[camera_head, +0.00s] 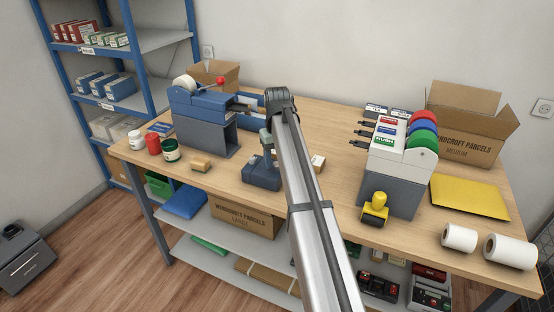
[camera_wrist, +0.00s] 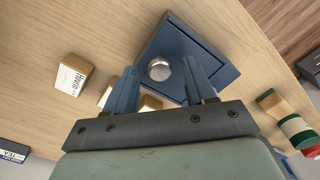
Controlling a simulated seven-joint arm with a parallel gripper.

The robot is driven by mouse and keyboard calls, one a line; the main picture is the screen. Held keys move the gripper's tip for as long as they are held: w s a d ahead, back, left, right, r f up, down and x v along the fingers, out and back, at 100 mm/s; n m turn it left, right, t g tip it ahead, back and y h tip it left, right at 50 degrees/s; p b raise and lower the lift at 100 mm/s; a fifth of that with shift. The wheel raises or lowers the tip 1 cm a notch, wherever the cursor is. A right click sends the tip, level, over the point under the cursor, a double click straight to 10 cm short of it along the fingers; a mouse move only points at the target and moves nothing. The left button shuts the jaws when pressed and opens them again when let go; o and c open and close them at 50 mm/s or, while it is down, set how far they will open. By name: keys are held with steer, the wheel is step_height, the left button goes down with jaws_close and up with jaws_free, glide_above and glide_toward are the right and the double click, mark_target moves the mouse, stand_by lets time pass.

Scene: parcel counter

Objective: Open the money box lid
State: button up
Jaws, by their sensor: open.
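The money box is a small dark blue box (camera_head: 262,178) on the counter, near the middle of its front part. In the wrist view, its blue top (camera_wrist: 205,62) carries a round silver knob (camera_wrist: 159,69). The lid looks shut. My gripper (camera_head: 266,156) points down over the box; its blue fingers also show in the wrist view (camera_wrist: 161,75). They are open and empty, one on each side of the knob in the picture. I cannot tell how far above the knob they are. My arm hides part of the box's surroundings in the head view.
A blue and grey machine with a red-knobbed lever (camera_head: 205,125) stands left. Small tan boxes (camera_wrist: 72,75) lie beside the money box.

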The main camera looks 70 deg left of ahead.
steer(key=shift+f, duration=0.15)
jaws_close()
stand_by(0.5)
